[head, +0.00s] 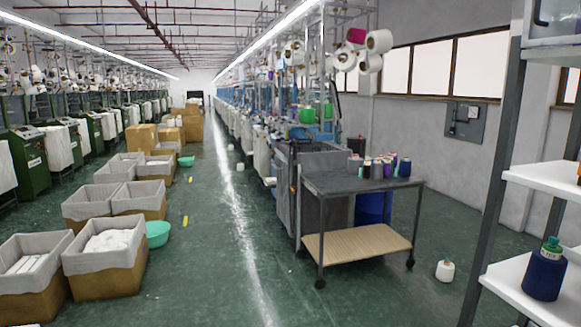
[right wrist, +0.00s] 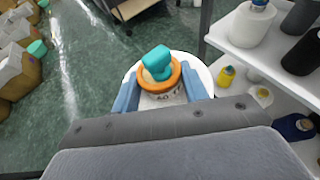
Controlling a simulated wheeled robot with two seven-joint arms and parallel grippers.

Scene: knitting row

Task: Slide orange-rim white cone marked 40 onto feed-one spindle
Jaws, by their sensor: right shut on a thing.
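In the right wrist view, a white cone (right wrist: 204,73) with an orange rim (right wrist: 147,85) sits between the blue fingers of my right gripper (right wrist: 160,80). The gripper is shut on it, one finger on each side. A teal piece (right wrist: 157,61) stands up from the middle of the rim. Dark marking shows below the rim, partly hidden; it seems to read 40. The cone and my right gripper do not show in the head view. My left gripper is in neither view. I cannot pick out the feed-one spindle among the machine parts in the head view.
A grey cart (head: 350,181) with several small cones stands right of the aisle. A shelf rack (head: 525,283) at the right holds a dark blue cone (head: 545,275). A white cone (head: 445,270) is on the floor. Boxes (head: 104,281) line the left; the central aisle is clear.

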